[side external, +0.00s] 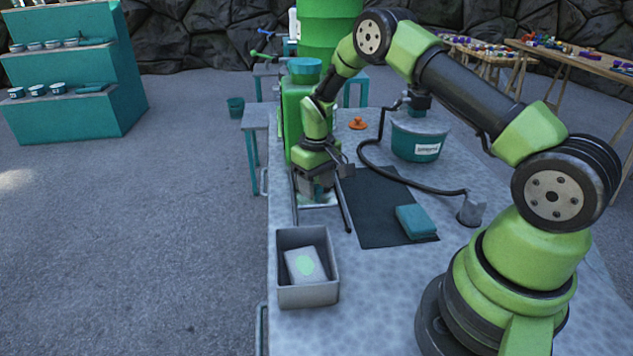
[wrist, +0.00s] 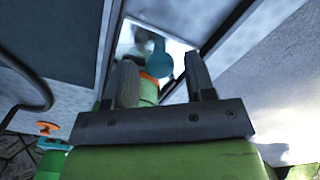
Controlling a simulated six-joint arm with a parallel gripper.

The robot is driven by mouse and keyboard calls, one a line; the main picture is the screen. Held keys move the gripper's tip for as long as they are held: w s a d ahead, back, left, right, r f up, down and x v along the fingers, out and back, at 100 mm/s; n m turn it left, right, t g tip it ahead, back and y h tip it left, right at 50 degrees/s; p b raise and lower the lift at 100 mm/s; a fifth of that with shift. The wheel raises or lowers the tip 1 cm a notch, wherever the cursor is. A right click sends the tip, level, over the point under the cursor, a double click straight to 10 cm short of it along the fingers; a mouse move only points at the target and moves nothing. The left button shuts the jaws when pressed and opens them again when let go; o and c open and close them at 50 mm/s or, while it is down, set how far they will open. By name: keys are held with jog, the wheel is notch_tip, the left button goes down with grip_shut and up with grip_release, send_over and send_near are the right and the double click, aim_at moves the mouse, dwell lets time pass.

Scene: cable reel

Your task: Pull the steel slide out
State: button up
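A shiny, mirror-like steel plate, which looks like the slide (wrist: 183,47), lies between two dark rails in the wrist view. It shows as a pale patch (side external: 331,200) below my gripper in the side view. My gripper (wrist: 162,72) points down over the plate, with its two fingers apart and no object clearly held between them. In the side view my gripper (side external: 318,192) is low over the plate, beside the green body (side external: 294,105). A teal disc and an orange and green shape show between the fingers; I cannot tell if they are reflections. Fingertip contact is unclear.
An open grey bin (side external: 290,292) holding a pale block with a green spot stands in front. To the right are a dark mat (side external: 375,205), a teal block (side external: 416,221), a teal tub (side external: 418,140) and a black cable (side external: 400,180). An orange knob (side external: 357,124) is behind.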

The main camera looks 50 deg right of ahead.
grip_shut()
jog(key=shift+s+a, duration=3.15)
jog(key=shift+a, duration=0.1)
jog(key=shift+o, duration=0.9)
grip_release()
notch_tip(320, 180, up, 10)
